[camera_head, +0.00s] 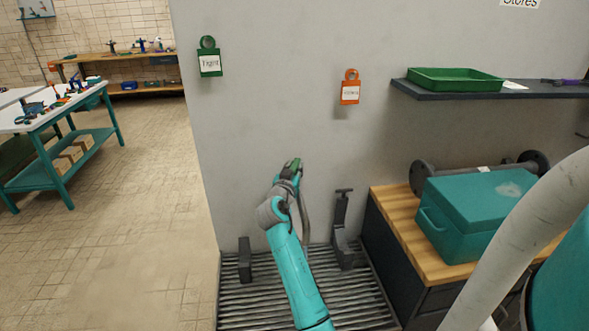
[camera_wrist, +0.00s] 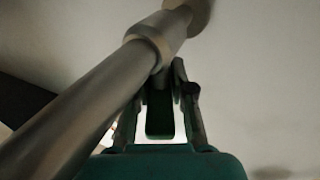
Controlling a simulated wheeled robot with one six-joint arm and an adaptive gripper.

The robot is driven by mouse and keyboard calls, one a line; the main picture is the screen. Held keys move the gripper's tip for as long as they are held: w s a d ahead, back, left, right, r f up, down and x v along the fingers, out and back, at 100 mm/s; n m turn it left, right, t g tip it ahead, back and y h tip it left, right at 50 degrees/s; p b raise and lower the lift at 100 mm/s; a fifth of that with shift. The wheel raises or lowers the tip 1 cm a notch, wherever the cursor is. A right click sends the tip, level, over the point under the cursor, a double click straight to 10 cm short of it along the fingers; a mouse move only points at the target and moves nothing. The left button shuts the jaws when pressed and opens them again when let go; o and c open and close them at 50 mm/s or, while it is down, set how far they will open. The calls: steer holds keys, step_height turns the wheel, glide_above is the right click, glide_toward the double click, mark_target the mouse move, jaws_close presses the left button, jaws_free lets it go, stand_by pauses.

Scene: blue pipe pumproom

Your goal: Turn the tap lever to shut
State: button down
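In the head view my gripper (camera_head: 290,174) is at the end of my teal arm, in front of the grey wall. A green piece, likely the tap lever (camera_head: 293,163), shows at its tip. In the wrist view a grey metal pipe (camera_wrist: 95,105) runs from the upper right to the lower left, close to the camera, and hides my left finger in part. My gripper (camera_wrist: 167,80) has a dark green block, likely the lever (camera_wrist: 158,115), between its fingers. Whether the fingers press on it cannot be told. The lever's angle and the tap body are unclear.
A slatted grate (camera_head: 260,298) with dark upright brackets (camera_head: 342,232) lies below. A wooden-topped cabinet (camera_head: 398,215) with a teal box (camera_head: 478,205) stands at right. A green tag (camera_head: 209,63) and an orange tag (camera_head: 350,93) hang on the wall. The floor at left is clear.

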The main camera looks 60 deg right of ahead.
steer(key=shift+m+g, duration=0.3)
steer(key=shift+g, duration=0.2)
steer(key=m+g, duration=0.2)
steer(key=g, duration=0.1)
steer(key=shift+h, duration=0.4)
steer(key=m+g, duration=0.2)
steer(key=g, duration=0.1)
steer(key=m+g, duration=0.2)
steer(key=g, duration=0.2)
steer(key=shift+r+m+y, duration=0.1)
steer(key=shift+m+y, duration=0.2)
steer(key=shift+y, duration=0.1)
steer(key=m+g+y, duration=0.2)
steer(key=m+g, duration=0.1)
steer(key=g, duration=0.1)
steer(key=shift+s+g, duration=0.1)
steer(key=shift+g, duration=0.2)
steer(key=shift+m+g+y, duration=1.5)
steer(key=shift+g+y, duration=0.1)
steer(key=shift+g, duration=0.1)
steer(key=shift+s+f+m+g+y, duration=0.1)
steer(key=shift+f+m+g+y, duration=0.1)
steer(key=shift+m+g+y, duration=0.25)
steer(key=c, duration=1)
jaws_free()
steer(key=shift+r, duration=0.1)
